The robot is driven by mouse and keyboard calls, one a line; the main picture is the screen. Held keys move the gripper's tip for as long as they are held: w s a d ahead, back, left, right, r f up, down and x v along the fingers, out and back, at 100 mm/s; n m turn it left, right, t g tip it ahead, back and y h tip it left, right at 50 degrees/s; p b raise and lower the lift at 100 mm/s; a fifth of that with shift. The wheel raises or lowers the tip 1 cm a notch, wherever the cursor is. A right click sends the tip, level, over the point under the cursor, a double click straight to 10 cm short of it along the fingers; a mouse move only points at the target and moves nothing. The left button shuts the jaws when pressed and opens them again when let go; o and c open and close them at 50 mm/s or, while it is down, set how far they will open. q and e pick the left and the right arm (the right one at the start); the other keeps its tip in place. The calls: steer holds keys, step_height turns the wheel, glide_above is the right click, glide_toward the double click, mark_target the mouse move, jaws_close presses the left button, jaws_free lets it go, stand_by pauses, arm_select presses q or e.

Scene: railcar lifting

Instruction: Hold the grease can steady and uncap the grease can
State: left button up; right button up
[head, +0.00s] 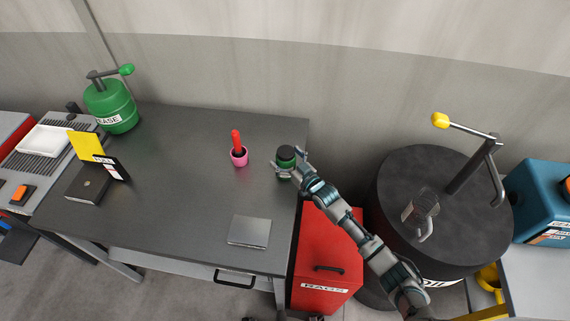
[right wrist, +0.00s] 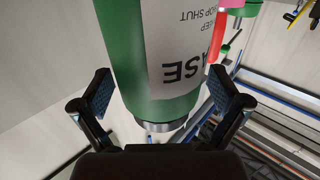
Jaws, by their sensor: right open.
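The grease can (head: 287,164) is small and green with a dark cap (head: 286,151). It stands upright near the right edge of the dark table in the head view. My right gripper (head: 289,171) is at the can with its fingers open on either side. In the right wrist view the can (right wrist: 155,50) appears upside down, with part of its white label readable and a grey-dark rim (right wrist: 165,126) at its top end. The right fingers (right wrist: 160,95) flank it with visible gaps. My left gripper is in neither view.
A pink cup (head: 239,158) with a red-handled tool stands left of the can. A large green grease pump (head: 110,105) is at the back left. A flat grey plate (head: 249,231) lies in front. A dark drum (head: 400,230) and a red cabinet (head: 325,245) are right of the table.

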mark_target(285, 151)
steer(key=shift+s+a, duration=0.1)
steer(key=shift+a, duration=0.05)
steer(key=c, duration=0.4)
steer(key=shift+d, duration=0.3)
steer(key=c, duration=1.1)
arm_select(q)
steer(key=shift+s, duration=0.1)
arm_select(e)
steer(key=shift+c, duration=0.2)
steer(key=shift+a, duration=0.1)
steer(key=shift+r, duration=0.55)
step_height(285, 151, up, 3)
steer(key=shift+f, duration=0.2)
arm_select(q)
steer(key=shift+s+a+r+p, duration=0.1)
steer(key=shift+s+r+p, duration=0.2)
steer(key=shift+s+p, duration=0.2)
arm_select(e)
steer(key=s+r, duration=0.1)
steer(key=s, duration=1.5)
steer(key=shift+a+r, duration=0.2)
steer(key=shift+a, duration=0.1)
